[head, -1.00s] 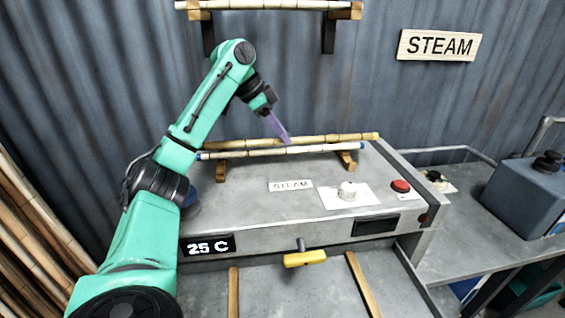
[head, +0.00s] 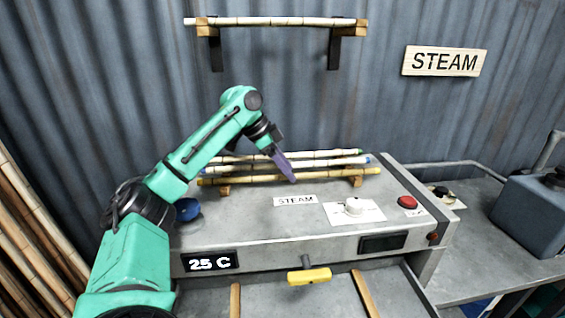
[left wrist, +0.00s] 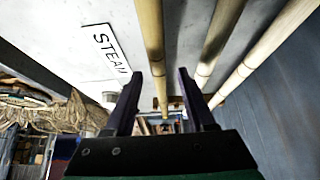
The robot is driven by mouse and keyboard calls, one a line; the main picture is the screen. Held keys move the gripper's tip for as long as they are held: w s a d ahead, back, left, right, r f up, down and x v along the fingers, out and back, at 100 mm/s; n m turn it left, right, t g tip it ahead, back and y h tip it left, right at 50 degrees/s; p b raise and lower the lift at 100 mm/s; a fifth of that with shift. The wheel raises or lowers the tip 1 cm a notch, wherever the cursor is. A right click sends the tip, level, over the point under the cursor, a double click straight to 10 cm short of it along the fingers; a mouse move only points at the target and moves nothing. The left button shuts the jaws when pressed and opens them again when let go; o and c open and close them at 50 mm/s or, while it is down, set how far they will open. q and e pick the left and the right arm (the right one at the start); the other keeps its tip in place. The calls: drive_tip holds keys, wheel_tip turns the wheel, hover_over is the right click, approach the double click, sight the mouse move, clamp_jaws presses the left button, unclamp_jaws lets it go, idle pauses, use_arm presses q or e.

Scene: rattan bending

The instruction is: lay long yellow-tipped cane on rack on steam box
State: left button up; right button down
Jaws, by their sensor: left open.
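The long yellow-tipped cane (head: 320,175) lies along the front of the wooden rack (head: 356,181) on the steam box (head: 250,231). A blue-tipped cane (head: 330,163) and a green-tipped cane (head: 320,154) lie behind it, roughly parallel. My left gripper (head: 290,175) is over the canes near the middle and hides part of them. In the left wrist view the gripper (left wrist: 165,100) is open, its fingers apart. The left of three canes (left wrist: 152,45), nearest the STEAM label, runs toward the gap between the fingers. Whether they touch it is unclear. My right gripper is out of view.
A wall rack (head: 335,45) holds a pale cane (head: 270,21) above. A blue round object (head: 187,209) sits left on the box. Several canes (head: 30,235) lean at left.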

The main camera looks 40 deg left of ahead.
use_arm(q)
drive_tip(key=v, duration=1.1)
drive_tip(key=shift+r+p, duration=0.3)
drive_tip(key=shift+p, duration=0.1)
drive_tip(key=shift+s+a, duration=0.1)
